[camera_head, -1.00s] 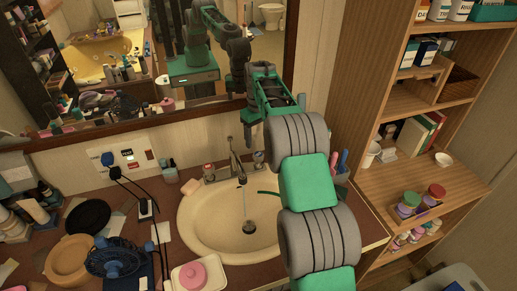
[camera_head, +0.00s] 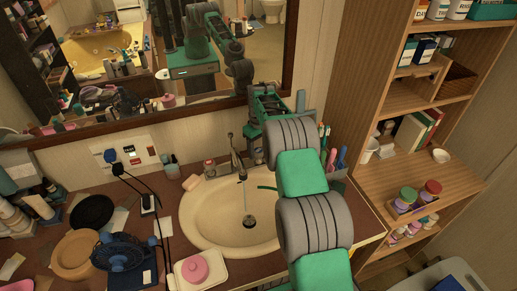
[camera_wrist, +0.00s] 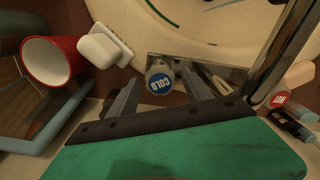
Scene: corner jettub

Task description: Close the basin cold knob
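The basin cold knob (camera_wrist: 160,82) has a blue cap marked COLD and sits on a metal faucet plate at the basin's rim. My gripper (camera_wrist: 160,77) is open, with one finger on each side of the knob in the wrist view. I cannot tell whether either finger touches it. A thin stream of water (camera_head: 244,198) runs from the spout toward the drain.
The red-capped hot knob (camera_wrist: 280,98) is across the spout. A red cup (camera_wrist: 49,61) and a white object (camera_wrist: 98,48) stand near the gripper. The mirror (camera_head: 120,60) is behind, a wooden shelf (camera_head: 400,185) to the right. A blue fan (camera_head: 122,252) stands left.

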